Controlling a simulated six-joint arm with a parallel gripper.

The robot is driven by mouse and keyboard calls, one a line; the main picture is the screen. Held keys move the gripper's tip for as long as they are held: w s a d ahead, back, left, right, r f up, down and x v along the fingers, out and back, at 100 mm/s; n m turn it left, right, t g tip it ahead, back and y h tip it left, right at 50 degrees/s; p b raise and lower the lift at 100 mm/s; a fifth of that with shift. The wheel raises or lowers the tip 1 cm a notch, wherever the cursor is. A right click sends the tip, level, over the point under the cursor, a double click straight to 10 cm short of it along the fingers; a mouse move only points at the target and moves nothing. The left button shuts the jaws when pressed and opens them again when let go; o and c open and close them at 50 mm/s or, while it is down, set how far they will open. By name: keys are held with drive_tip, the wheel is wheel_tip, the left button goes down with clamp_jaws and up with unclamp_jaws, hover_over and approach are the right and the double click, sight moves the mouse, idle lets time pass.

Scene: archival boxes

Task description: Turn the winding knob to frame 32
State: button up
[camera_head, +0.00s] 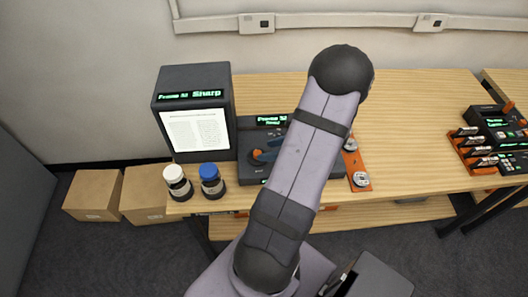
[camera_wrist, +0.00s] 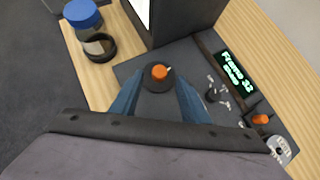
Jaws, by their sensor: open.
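A dark knob with an orange top (camera_wrist: 160,73) stands on the grey reader base (camera_wrist: 130,68); I take it for the winding knob. My gripper (camera_wrist: 158,84) is open, its two blue fingers on either side of the knob in the wrist view. I cannot tell whether they touch it. In the head view, the orange top shows beside the fingers (camera_head: 262,157), and my arm hides much of the base. The small display (camera_wrist: 236,73) reads "Frame 32" with a second line too small to read surely. The reader's upper display (camera_head: 190,96) reads "Frame 32 Sharp".
The reader screen (camera_head: 197,130) shows a sharp text page. White-lidded (camera_head: 176,182) and blue-lidded (camera_head: 211,181) jars stand left of the base. Cardboard boxes (camera_head: 94,194) sit on the floor.

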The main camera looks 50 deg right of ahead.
drive_tip(key=shift+v, duration=1.3)
drive_tip(key=shift+n, duration=0.5)
drive_tip(key=s+a+n, duration=0.1)
drive_tip(key=f+n+g, duration=0.1)
drive_tip(key=s+a+f+n+y, duration=0.1)
drive_tip(key=shift+s+a+n, duration=0.3)
drive_tip(key=shift+a, duration=0.05)
drive_tip(key=s+a+n+g+y, duration=0.2)
drive_tip(key=s+a+n+g, duration=0.6)
drive_tip(key=a+n, duration=0.4)
drive_tip(key=w+a+r+n+h, duration=0.2)
drive_tip(key=w+a+r+n, duration=0.2)
drive_tip(key=a+n, duration=0.4)
drive_tip(key=w+a+r+n+h, duration=0.2)
drive_tip(key=w+a+r+n, duration=0.2)
drive_tip(key=a+n, duration=0.5)
drive_tip(key=shift+w+h, duration=0.3)
drive_tip(key=shift+w, duration=0.6)
